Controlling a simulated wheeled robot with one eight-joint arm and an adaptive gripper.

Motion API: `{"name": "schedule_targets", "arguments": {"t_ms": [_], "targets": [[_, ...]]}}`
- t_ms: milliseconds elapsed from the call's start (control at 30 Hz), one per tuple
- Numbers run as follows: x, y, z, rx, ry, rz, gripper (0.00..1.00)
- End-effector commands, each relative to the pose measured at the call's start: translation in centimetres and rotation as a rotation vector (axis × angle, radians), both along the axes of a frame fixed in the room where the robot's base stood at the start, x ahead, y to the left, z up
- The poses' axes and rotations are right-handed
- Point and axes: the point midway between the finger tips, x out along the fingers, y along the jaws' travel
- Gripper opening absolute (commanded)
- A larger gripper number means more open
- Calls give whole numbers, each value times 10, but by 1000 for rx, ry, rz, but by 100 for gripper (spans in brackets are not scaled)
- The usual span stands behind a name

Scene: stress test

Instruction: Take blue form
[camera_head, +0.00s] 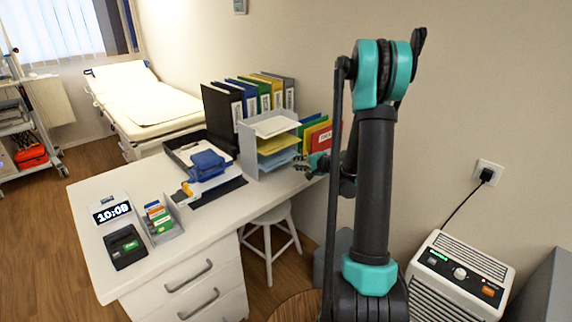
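A blue sheet (279,159), which looks like the blue form, lies in the lowest level of a grey tray stack (247,152) on the white desk. A yellow sheet (278,144) lies on the level above it, and white paper (274,125) lies on top. My gripper (300,166) is just right of the stack's open front, near the level of the blue sheet. Its small dark fingers look spread apart, with nothing visible between them. My arm covers part of the area behind it.
Binders (250,97) stand behind the stack, and coloured folders (317,134) stand close behind my gripper. A stool (270,238) stands below the desk's right side.

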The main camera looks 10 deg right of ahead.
Motion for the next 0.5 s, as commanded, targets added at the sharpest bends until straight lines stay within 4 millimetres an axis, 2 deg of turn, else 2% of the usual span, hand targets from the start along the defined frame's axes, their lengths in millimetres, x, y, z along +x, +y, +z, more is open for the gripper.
{"name": "schedule_targets", "arguments": {"t_ms": [300, 500], "targets": [[32, 25, -17, -1, 0, 3, 17], [47, 35, -25, -1, 0, 3, 17]]}}
